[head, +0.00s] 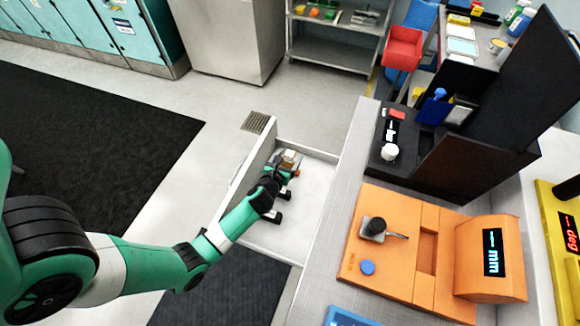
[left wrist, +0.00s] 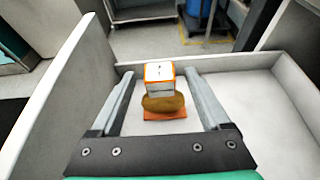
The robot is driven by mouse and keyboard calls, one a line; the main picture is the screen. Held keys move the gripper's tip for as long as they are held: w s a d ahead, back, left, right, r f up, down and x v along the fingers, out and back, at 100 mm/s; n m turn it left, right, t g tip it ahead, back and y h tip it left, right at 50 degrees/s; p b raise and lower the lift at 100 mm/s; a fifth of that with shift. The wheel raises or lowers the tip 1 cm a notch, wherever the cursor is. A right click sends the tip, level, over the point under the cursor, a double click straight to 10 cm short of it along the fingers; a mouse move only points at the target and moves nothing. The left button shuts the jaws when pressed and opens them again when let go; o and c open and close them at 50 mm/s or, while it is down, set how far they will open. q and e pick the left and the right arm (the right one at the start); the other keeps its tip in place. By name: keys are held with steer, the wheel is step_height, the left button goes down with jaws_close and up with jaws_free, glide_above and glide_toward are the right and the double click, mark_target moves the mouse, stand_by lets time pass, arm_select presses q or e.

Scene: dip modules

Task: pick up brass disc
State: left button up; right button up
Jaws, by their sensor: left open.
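The brass disc (left wrist: 163,103) shows as a rounded brown-gold piece inside an open white drawer (left wrist: 270,110). It appears to lie on a flat orange piece (left wrist: 165,114). A white cube with orange edges (left wrist: 159,76) stands on or just behind it; I cannot tell which. My left gripper (left wrist: 160,82) is open, with one finger on each side of the disc and cube and gaps on both sides. In the head view my left gripper (head: 284,172) reaches down into the drawer and largely hides the disc.
The drawer's walls stand close around my left gripper; its floor is bare to the right. A grey counter (head: 330,235) borders the drawer, carrying an orange measuring device (head: 395,250) and a black device (head: 390,152). A shelf (head: 335,45) stands at the back.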

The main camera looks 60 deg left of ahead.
arm_select(q)
jaws_close()
stand_by(0.4)
stand_by(1.0)
